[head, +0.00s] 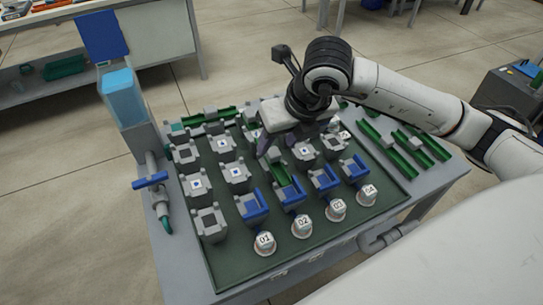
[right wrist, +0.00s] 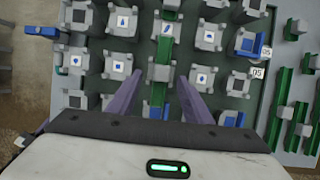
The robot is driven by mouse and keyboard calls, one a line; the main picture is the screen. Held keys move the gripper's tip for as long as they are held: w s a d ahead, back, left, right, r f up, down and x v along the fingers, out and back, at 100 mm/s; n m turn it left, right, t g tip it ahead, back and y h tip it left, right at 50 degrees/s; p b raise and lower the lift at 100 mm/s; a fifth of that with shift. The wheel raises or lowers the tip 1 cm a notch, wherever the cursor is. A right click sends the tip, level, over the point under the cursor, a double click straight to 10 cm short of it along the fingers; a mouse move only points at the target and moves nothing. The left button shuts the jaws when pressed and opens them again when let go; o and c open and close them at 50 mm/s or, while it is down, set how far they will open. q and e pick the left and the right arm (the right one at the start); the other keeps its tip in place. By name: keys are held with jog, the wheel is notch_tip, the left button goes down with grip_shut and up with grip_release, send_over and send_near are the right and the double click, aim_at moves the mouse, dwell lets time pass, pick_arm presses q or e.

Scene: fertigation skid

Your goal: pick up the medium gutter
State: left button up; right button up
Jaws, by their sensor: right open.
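Several green gutters of different lengths are in view; I cannot tell for sure which is the medium one. Some lie on the table's right strip, among them a gutter (head: 399,160) seen in the head view. Another green gutter (right wrist: 159,92) runs between the grey blocks in the right wrist view, between my fingers' lines. My right gripper (head: 281,150) is over the middle of the board, pointing down, with purple fingers apart and nothing visibly held. It also shows in the right wrist view (right wrist: 160,98). The arm hides part of the board's far side. My left gripper is not in view.
Grey blocks with printed cards stand in rows on the dark green board (head: 232,277). White numbered cups (head: 264,243) line its near edge. A clear blue tank (head: 122,98) with a blue-handled valve (head: 150,181) stands at the left.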

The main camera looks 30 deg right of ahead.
aim_at(274, 153)
jog(key=x, duration=0.5)
jog(key=shift+s+d+f+p, duration=0.1)
jog(key=shift+s+d+p, duration=0.05)
jog(key=shift+p, duration=0.15)
grip_shut()
